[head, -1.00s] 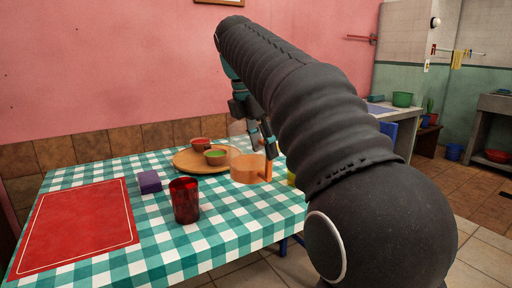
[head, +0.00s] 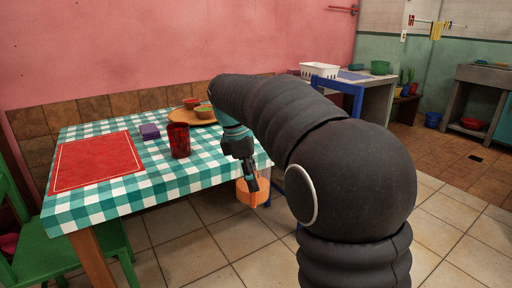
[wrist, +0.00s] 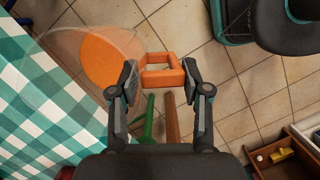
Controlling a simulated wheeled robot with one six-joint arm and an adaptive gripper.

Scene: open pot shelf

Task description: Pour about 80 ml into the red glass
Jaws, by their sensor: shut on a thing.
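The red glass (head: 179,139) stands upright on the checked table, right of the red mat. My gripper (head: 252,180) is shut on the orange handle (wrist: 162,72) of a clear jug with orange contents (head: 244,192). The jug also shows in the wrist view (wrist: 110,60), its clear wall reaching over the tablecloth's edge in the picture. In the head view the jug hangs about upright off the table's right front edge, over the floor, to the right of and lower than the glass. My fingers hide part of the jug.
A green chair (head: 75,255) stands at the left front. Tiled floor is open in front.

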